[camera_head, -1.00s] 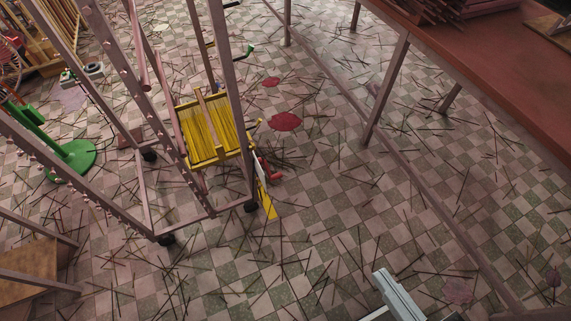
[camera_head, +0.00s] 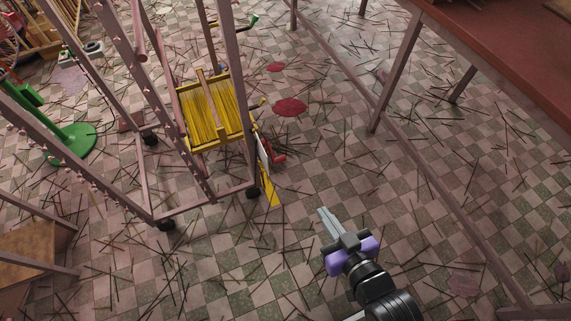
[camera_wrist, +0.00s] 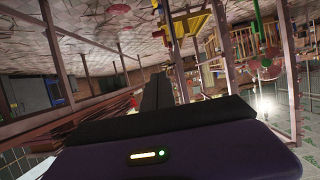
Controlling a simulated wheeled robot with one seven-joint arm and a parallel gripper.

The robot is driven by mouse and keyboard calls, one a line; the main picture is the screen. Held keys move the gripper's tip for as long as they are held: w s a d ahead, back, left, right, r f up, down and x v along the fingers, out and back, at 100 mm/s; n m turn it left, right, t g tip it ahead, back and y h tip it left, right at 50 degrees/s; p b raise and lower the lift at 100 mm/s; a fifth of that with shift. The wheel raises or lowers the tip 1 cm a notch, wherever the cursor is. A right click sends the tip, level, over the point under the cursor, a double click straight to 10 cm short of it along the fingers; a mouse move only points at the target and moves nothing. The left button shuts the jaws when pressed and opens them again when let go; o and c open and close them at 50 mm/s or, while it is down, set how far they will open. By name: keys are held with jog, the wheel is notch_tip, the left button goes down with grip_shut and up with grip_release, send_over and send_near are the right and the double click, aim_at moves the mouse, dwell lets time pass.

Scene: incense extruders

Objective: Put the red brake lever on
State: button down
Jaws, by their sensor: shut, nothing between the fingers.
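A small red part (camera_head: 278,156), which looks like the red brake lever, is low at the right side of a metal rack on wheels (camera_head: 252,150). It is beside a white plate (camera_head: 263,150) and a yellow wedge (camera_head: 269,189); I cannot tell whether it is attached to them. My gripper (camera_head: 328,218), with a purple body and grey fingers, is shut and empty. It is in the lower middle of the head view, to the right of and nearer than the rack, apart from the red part. In the wrist view my dark fingers (camera_wrist: 158,92) point ahead.
A yellow slatted tray (camera_head: 212,110) sits in the rack. A red-topped table (camera_head: 490,45) is at the upper right, with legs and a long floor rail. A green stand (camera_head: 72,140) is at left. Thin sticks litter the checkered floor, otherwise open around my gripper.

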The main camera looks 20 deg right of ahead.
jog(key=b+x, duration=0.2)
jog(key=x, duration=1.3)
jog(key=shift+w+d+r+g, duration=0.3)
jog(key=shift+w+g, duration=0.1)
jog(key=shift+w, duration=0.15)
jog(key=shift+f, duration=0.1)
jog(key=b, duration=0.2)
send_over(287, 158)
jog(key=s+a, duration=0.2)
jog(key=s, duration=0.2)
notch_tip(287, 158, down, 4)
jog(key=f, duration=0.1)
jog(key=w+f+b, duration=0.1)
jog(key=f, duration=0.2)
jog(key=shift+w+d, duration=0.25)
jog(key=shift+w, duration=0.15)
jog(key=shift+f+b, duration=0.15)
jog(key=shift+b, duration=0.3)
